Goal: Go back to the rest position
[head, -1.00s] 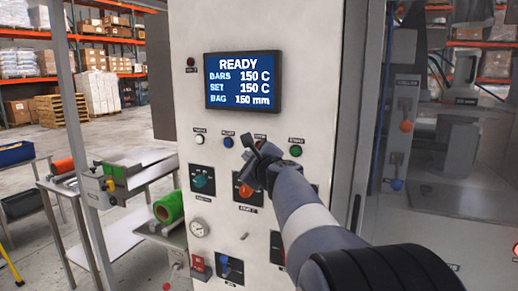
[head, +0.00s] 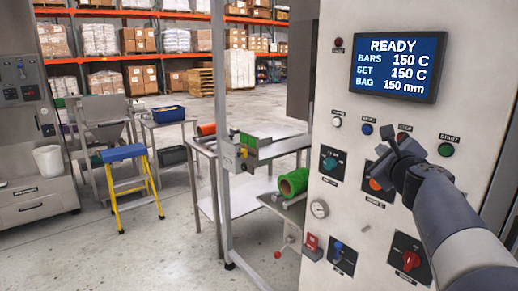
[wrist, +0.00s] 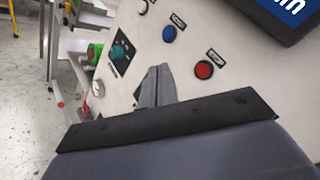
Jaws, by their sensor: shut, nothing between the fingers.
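My gripper (head: 382,162) is in front of the white control panel (head: 342,190), over the area of the orange knob (head: 378,185), which it partly hides. In the wrist view the two grey fingers (wrist: 155,88) are together and empty, pointing at the panel between the teal knob (wrist: 118,53) and the red button (wrist: 204,70). I cannot tell whether the fingertips touch the panel. The screen (head: 398,68) reads READY, BARS 150 C, SET 150 C, BAG 150 mm.
Left of the panel stand a metal table (head: 243,200) and a green roll (head: 293,182). A yellow step stool (head: 128,185) with a blue top is farther left, by a grey cabinet (head: 35,145). Concrete floor is open between the stool and table. Pallet racks (head: 150,15) line the back.

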